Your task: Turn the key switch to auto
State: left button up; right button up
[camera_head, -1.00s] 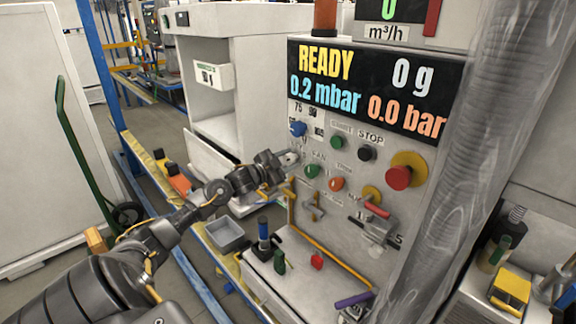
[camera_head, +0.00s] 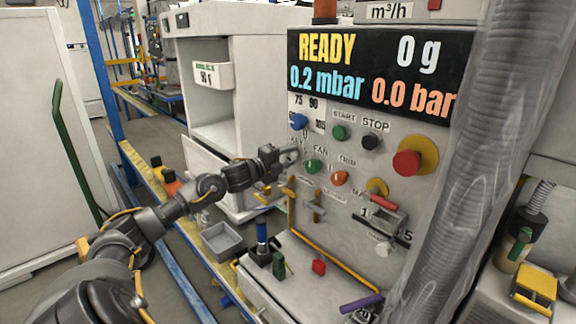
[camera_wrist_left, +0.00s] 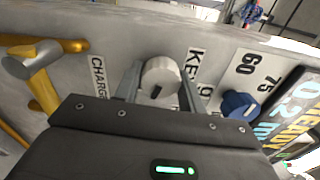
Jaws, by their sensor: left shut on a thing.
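The key switch (camera_wrist_left: 161,78) is a round silver knob with a dark mark on its face, on the grey control panel (camera_head: 330,215). In the left wrist view it sits between my left gripper's two fingers (camera_wrist_left: 158,88), beside a label of which "KEY" can be read. My left gripper (camera_head: 289,156) also shows in the head view, reaching the panel from the left and shut on the knob. In the head view the gripper hides most of the knob. The switch's set position cannot be read. My right gripper is not in view.
A blue knob (camera_wrist_left: 239,105) is close to the key switch. Green (camera_head: 313,166) and orange (camera_head: 339,178) buttons, a red stop button (camera_head: 407,163) and a yellow pipe (camera_head: 335,262) are on the panel. A thick grey hose (camera_head: 455,150) hangs at the right. A grey tray (camera_head: 222,240) is below.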

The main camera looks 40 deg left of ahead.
pick_arm(q)
jog(key=shift+f+m+b, duration=0.2)
jog(key=shift+m+b, duration=0.35)
jog(key=shift+m, duration=0.05)
jog(key=shift+m+b, duration=0.45)
jog(key=shift+m, duration=0.15)
jog(key=shift+r, duration=0.1)
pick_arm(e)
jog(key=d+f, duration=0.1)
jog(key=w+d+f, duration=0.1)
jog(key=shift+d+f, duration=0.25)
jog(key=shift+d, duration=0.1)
pick_arm(q)
jog(key=shift+m, duration=0.3)
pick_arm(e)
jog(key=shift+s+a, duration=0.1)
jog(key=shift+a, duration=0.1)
pick_arm(q)
jog(key=o, duration=1)
jog(key=shift+c, duration=0.2)
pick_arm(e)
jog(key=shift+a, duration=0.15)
